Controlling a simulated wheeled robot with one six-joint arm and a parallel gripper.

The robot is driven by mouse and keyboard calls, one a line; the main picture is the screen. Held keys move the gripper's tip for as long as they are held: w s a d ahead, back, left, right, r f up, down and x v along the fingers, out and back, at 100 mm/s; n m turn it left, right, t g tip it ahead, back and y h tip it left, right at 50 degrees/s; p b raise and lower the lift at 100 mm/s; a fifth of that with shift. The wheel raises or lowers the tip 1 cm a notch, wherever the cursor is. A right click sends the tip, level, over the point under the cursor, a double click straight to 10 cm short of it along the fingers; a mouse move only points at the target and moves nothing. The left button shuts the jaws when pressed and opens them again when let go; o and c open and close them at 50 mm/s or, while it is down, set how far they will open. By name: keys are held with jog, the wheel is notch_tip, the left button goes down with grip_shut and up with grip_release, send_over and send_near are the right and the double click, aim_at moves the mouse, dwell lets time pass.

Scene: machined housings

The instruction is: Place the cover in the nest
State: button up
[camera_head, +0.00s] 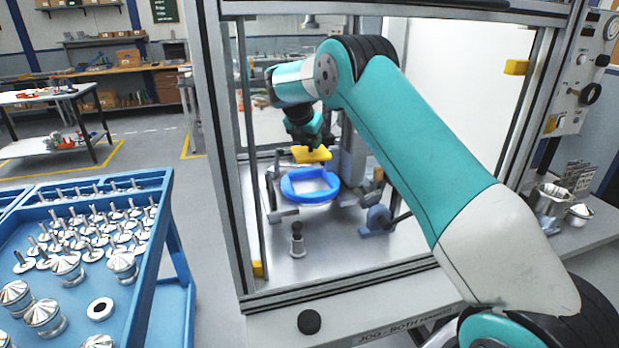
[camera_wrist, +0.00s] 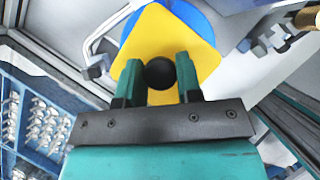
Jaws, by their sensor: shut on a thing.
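The cover is a yellow plate (camera_head: 312,155) with a black knob (camera_wrist: 160,72). My gripper (camera_head: 302,139) is inside the machine enclosure and shut on the cover, one finger on each side of the knob. It also shows in the wrist view (camera_wrist: 157,76). The cover hangs above the blue ring-shaped nest (camera_head: 310,195), apart from it, toward its back edge. In the wrist view the yellow plate (camera_wrist: 165,35) hides most of the blue nest (camera_wrist: 195,14). Whether the cover is centred over the nest I cannot tell.
Clamps stand around the nest, one grey-blue clamp (camera_head: 379,220) at its right. A grey post (camera_head: 297,240) stands in front. The enclosure's metal frame (camera_head: 225,150) borders the opening. A blue cart (camera_head: 150,250) with several metal parts stands at the left.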

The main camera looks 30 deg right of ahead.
aim_at(303, 157)
notch_tip(303, 157, down, 11)
jog(key=shift+r+p, duration=0.2)
jog(key=shift+p, duration=1.05)
jog(key=shift+f, duration=0.1)
jog(key=o, duration=1)
jog(key=shift+c, duration=0.2)
jog(key=b+v, duration=0.3)
jog(key=v, duration=0.9)
jog(key=shift+a, duration=0.1)
